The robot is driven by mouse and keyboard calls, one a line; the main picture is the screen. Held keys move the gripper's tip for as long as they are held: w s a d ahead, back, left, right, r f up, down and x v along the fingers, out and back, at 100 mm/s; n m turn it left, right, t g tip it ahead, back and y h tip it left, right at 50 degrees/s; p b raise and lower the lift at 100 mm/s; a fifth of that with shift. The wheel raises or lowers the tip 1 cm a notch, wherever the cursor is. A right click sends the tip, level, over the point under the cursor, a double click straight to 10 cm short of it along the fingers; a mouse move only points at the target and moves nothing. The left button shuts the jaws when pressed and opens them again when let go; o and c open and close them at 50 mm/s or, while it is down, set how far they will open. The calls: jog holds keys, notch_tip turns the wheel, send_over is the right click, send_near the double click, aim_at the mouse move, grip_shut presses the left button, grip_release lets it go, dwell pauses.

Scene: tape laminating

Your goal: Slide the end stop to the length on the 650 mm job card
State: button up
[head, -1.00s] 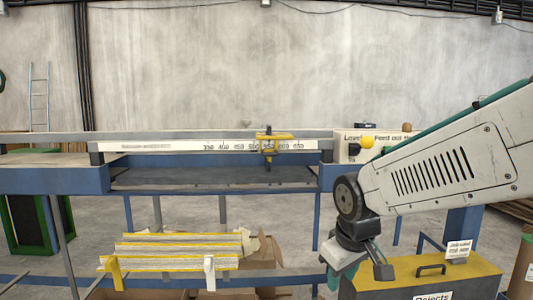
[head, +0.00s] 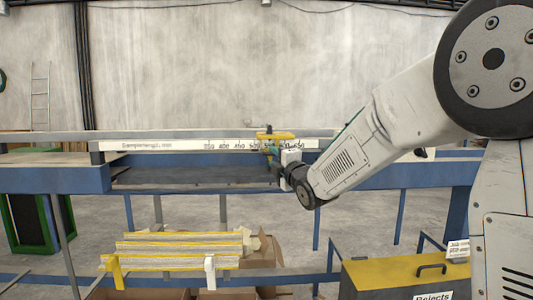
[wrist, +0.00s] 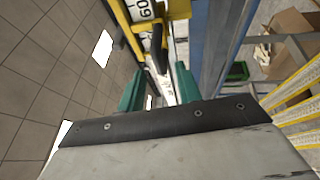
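The yellow end stop (head: 272,135) sits on the long rail, over the white scale strip (head: 170,146), roughly between the 500 and 600 marks. Its exact reading is not clear. My gripper (head: 280,164) is at the stop's lower front in the head view. In the wrist view, my gripper's two teal fingers (wrist: 159,85) stand apart, with the stop's dark handle (wrist: 156,50) just ahead of and between them. The stop's yellow frame (wrist: 120,22) fills the top there, beside a scale figure starting with 60. I cannot make out the 650 mm job card.
A blue bench frame (head: 60,179) carries the rail. Yellow-edged strips (head: 180,247) lie on a rack below, beside a cardboard box (head: 263,252). A yellow-topped Rejects bin (head: 400,272) stands at the lower right. The rail left of the stop is clear.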

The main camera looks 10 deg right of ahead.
aim_at(270, 154)
jog(key=x, duration=0.6)
jog(key=shift+f, duration=0.1)
grip_shut()
